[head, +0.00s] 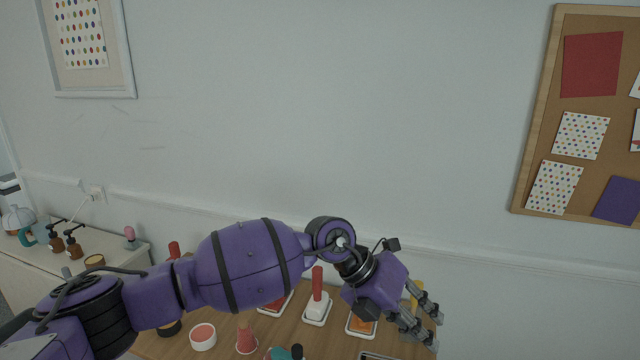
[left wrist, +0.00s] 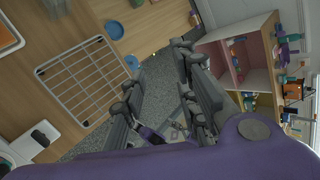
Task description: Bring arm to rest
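My left arm, purple with black bands, reaches across the head view from the left, over the wooden table (head: 292,335). My left gripper (head: 434,332) hangs past the right part of the table, fingers pointing down and right. In the left wrist view the two dark fingers of the left gripper (left wrist: 155,70) stand apart with nothing between them. Beyond them are the table edge and grey floor (left wrist: 160,85).
Below the arm are a red-handled tool in a white tray (head: 317,310), a pink-filled cup (head: 203,337) and a red cone (head: 246,341). A wire rack (left wrist: 52,70) and blue dish (left wrist: 114,29) lie near the gripper. A shelf unit (left wrist: 222,62) stands beyond the floor gap.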

